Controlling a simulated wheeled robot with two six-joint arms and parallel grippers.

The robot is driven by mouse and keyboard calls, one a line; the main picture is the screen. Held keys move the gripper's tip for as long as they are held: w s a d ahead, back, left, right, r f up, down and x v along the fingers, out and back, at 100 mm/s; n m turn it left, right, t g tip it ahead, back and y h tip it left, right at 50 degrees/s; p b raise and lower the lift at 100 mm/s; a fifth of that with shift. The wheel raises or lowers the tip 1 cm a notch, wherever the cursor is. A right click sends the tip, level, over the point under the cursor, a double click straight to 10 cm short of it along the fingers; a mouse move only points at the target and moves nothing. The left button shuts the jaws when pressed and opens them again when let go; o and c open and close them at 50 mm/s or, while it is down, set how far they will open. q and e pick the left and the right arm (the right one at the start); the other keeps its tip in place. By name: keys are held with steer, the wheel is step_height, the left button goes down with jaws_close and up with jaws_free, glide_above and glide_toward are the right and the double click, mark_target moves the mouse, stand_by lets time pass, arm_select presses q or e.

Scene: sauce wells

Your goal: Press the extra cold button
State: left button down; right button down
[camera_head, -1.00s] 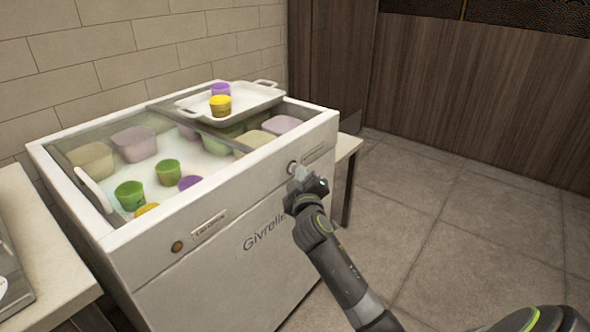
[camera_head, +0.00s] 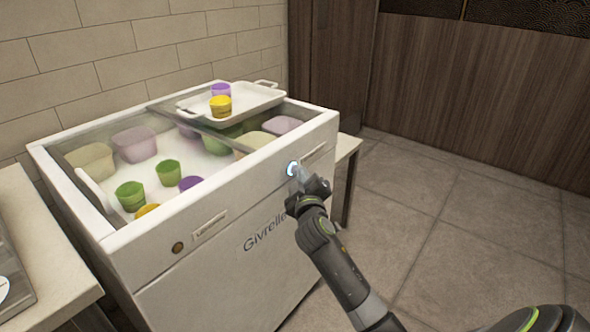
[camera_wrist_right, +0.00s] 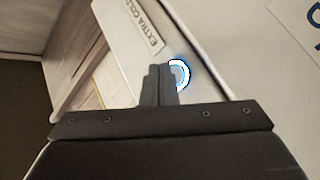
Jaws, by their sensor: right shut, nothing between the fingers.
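The extra cold button (camera_head: 292,168) is on the freezer's front panel, towards the right end, and its ring glows blue-white. In the right wrist view the glowing button (camera_wrist_right: 181,74) sits beside a label (camera_wrist_right: 128,30) reading "EXTRA COLD". My right gripper (camera_head: 300,174) is shut and empty, with its fingertips at the button. In the wrist view the fingers (camera_wrist_right: 160,78) overlap the button's edge; whether they touch it I cannot tell. My left gripper is not in view.
The white freezer (camera_head: 225,262) holds several colored tubs and cups under glass. A white tray (camera_head: 262,100) with a purple and a yellow cup rests on top. A second button (camera_head: 178,248) with a label is at the panel's left. Counters flank the freezer; the floor at right is clear.

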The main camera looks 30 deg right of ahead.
steer(key=s, duration=0.1)
steer(key=s+d+p, duration=0.1)
steer(key=s, duration=0.1)
steer(key=s+d, duration=0.1)
steer(key=s, duration=0.1)
steer(key=shift+s+d+p, duration=0.15)
steer(key=shift+s+p, duration=0.1)
steer(key=shift+p, duration=0.15)
